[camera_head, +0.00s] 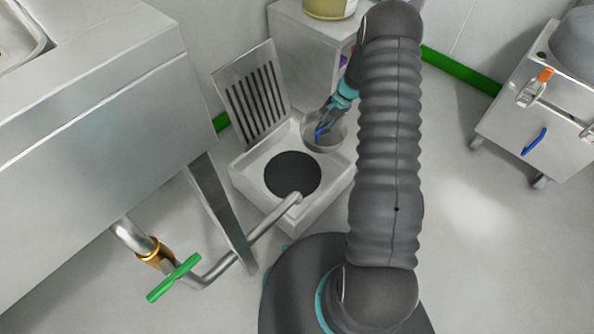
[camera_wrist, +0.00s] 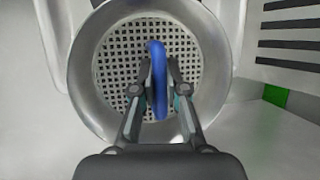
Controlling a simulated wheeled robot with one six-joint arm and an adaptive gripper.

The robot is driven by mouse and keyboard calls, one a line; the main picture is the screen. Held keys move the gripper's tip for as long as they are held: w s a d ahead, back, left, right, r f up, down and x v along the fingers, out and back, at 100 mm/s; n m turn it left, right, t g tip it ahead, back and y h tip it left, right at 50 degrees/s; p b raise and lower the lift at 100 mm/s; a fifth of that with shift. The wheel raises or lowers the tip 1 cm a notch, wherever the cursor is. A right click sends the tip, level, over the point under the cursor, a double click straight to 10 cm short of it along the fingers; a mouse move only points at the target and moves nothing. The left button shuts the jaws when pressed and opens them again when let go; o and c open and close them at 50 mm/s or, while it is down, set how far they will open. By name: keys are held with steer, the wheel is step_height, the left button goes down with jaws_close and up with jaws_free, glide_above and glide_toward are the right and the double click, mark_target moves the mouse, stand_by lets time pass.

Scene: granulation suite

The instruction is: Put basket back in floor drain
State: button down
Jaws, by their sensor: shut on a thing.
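The basket (camera_head: 326,141) is a round grey metal strainer with a perforated bottom and a blue handle. In the wrist view the basket (camera_wrist: 108,62) fills the middle, and its blue handle (camera_wrist: 158,60) stands between my fingers. My gripper (camera_head: 326,122) is shut on the blue handle. In the wrist view my gripper (camera_wrist: 160,97) has one finger on each side of it. The floor drain (camera_head: 252,185) is a square pale box with a dark round opening (camera_head: 293,175). The basket is over the drain's back right corner, off to the side of the opening; I cannot tell its height.
A slotted grate (camera_head: 252,98) leans upright behind the drain. A pipe (camera_head: 250,238) with a green-handled valve (camera_head: 174,277) ends over the drain's front edge. A steel sink (camera_head: 100,120) stands left, a cabinet (camera_head: 308,55) behind, a cart (camera_head: 535,125) right.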

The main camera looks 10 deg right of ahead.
steer(key=s+a+f, duration=0.1)
steer(key=a+f, duration=0.1)
steer(key=a, duration=0.1)
steer(key=s+a+f, duration=0.2)
steer(key=a, duration=0.2)
steer(key=s+a+f, duration=0.1)
steer(key=a+f, duration=0.2)
steer(key=shift+s+a, duration=0.2)
steer(key=shift+s, duration=0.05)
steer(key=shift+f+b, duration=0.3)
steer(key=shift+f, duration=1.6)
steer(key=shift+f, duration=0.2)
steer(key=c, duration=1.2)
jaws_free()
steer(key=shift+r, duration=0.1)
